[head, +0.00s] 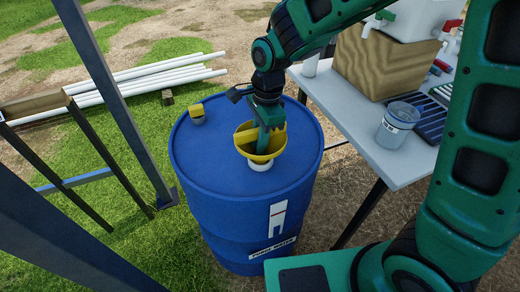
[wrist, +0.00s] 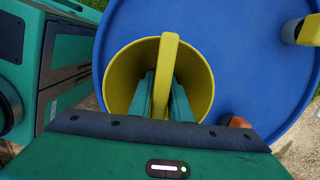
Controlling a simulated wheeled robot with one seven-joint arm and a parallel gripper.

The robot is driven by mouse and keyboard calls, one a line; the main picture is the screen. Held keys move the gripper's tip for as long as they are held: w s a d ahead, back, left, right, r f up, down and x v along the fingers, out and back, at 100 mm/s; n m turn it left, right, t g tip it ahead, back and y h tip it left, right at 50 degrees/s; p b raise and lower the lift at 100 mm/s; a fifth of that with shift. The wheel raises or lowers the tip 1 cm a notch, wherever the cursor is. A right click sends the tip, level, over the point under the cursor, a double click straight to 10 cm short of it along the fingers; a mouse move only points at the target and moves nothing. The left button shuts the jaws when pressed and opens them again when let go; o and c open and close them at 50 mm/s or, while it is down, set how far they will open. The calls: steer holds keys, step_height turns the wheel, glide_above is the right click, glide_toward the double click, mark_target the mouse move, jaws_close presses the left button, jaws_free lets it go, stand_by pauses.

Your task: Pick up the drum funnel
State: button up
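The drum funnel (head: 273,150) is yellow and round, with a yellow bar across its open top. It sits upright on a white neck (head: 261,164) on top of the blue drum (head: 222,166). My gripper (head: 265,138) points down into the funnel from above. In the wrist view, the funnel (wrist: 121,72) surrounds the fingertips, and the two green fingers of my gripper (wrist: 163,95) lie close on either side of the bar, seemingly shut on it. The bar hides part of the fingers, and no clear gap shows.
A small grey fitting with a yellow top (head: 196,113) stands at the drum's left rim. A table (head: 345,118) at right holds a wooden box (head: 385,62), a clear jar (head: 397,125) and a dark rack. White pipes (head: 150,75) lie on the grass behind.

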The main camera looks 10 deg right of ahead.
steer(key=shift+c, duration=0.7)
jaws_close()
